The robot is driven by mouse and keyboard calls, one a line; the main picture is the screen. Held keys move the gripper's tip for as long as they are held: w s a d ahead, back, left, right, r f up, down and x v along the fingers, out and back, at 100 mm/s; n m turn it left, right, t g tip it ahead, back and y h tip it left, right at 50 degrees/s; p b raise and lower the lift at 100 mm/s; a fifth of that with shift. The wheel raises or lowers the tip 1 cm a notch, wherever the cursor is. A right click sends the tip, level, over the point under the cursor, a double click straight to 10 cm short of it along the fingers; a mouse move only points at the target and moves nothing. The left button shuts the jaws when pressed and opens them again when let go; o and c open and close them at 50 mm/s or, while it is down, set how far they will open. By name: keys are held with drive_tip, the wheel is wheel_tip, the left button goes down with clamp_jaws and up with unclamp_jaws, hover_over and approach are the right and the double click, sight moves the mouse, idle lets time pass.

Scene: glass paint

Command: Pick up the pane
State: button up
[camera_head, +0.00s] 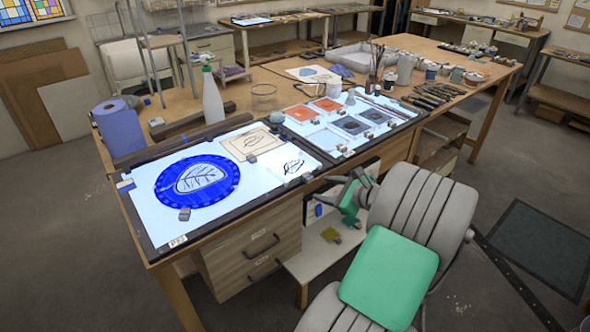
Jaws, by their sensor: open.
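A round blue pane (172,190) with a pale leaf design in its middle lies flat on the lit left panel (146,225) of the worktable. Small blocks sit at its edge. Smaller square panes, orange-red (302,113) and grey (351,126), lie on the right lit panel. My gripper (327,195) is in front of the table's front edge, to the right of the blue pane and well apart from it. It looks open and empty; its fingers are small and partly blend with the drawers and shelf behind.
Paper drawings (252,143) lie right of the blue pane. A blue paper roll (119,128), a white spray bottle (212,97) and a glass jar (264,98) stand behind the lit panels. Brushes, cups (405,70) and tools crowd the table's right part. Drawers (257,246) are below the front edge.

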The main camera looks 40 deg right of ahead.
sight(311, 178)
drive_tip(key=w+m, duration=0.2)
drive_tip(key=w+f+m+p, duration=0.1)
drive_tip(key=w+m, duration=0.1)
drive_tip(key=w, duration=0.1)
drive_tip(key=w+d+f+m, duration=0.1)
drive_tip(key=w+m, duration=0.1)
drive_tip(key=w, duration=0.1)
drive_tip(key=shift+d+t+p, duration=0.1)
drive_tip(key=shift+t+p, duration=0.2)
drive_tip(key=shift+t, duration=0.1)
drive_tip(key=shift+s+r, duration=0.1)
drive_tip(key=shift+s, duration=0.05)
clamp_jaws()
